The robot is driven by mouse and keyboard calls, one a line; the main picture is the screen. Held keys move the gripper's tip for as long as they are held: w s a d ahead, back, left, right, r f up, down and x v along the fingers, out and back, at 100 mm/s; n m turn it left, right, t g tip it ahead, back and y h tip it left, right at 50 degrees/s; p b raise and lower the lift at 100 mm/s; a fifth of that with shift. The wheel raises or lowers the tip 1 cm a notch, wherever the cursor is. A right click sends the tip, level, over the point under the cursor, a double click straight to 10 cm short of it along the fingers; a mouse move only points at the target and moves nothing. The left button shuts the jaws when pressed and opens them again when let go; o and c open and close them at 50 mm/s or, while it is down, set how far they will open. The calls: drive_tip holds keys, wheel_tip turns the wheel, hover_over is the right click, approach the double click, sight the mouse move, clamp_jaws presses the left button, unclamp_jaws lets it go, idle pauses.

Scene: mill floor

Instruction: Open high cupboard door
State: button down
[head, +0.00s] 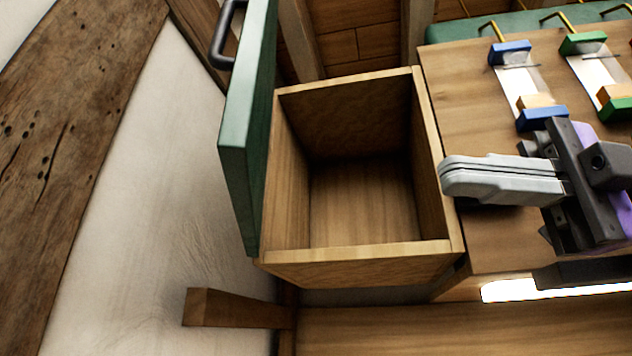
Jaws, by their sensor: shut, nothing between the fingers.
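A wooden cupboard (358,264) stands in the middle of the head view. Its green door (250,130) stands open along the left side, seen nearly edge-on. A dark bar handle (222,38) is on the door's outer face, near the top of the picture. The cupboard's inside (365,200) is exposed and looks empty. My gripper (446,180) is at the right, pointing left, with its pale fingers together and nothing between them. It is at the cupboard's right wall in the picture, well away from the door and handle; whether it touches the wall is unclear.
Several clamp-like items with blue, green and orange ends, such as the blue-ended one (520,85), are on the wooden panel (460,90) at right. A wooden peg (235,309) sticks out at lower left. A pale wall (130,230) and dark beam (65,130) fill the left.

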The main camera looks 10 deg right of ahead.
sight(248, 155)
drive_tip(key=a+p, duration=0.2)
drive_tip(key=a, duration=0.4)
drive_tip(key=a+p, duration=0.2)
drive_tip(key=a, duration=0.5)
drive_tip(key=shift+s+r, duration=0.1)
drive_tip(key=shift+s, duration=0.1)
drive_tip(key=shift+a+p, duration=0.35)
drive_tip(key=shift+a, duration=0.1)
drive_tip(key=shift+a, duration=0.1)
drive_tip(key=shift+s+a+f+m+t+b, duration=0.15)
drive_tip(key=shift+a+m+t+b, duration=0.25)
drive_tip(key=shift+t+b, duration=0.2)
drive_tip(key=shift+a+f+m+t+b, duration=0.15)
drive_tip(key=shift+a+m+t+b, duration=0.25)
drive_tip(key=shift+t+b, duration=0.2)
drive_tip(key=a+t+b, duration=0.1)
drive_tip(key=a, duration=0.1)
drive_tip(key=shift+s+a+m+b, duration=0.1)
drive_tip(key=shift+a+m+b, duration=0.25)
drive_tip(key=shift+m+b, duration=0.05)
drive_tip(key=shift+a+r, duration=0.2)
drive_tip(key=shift+a, duration=0.25)
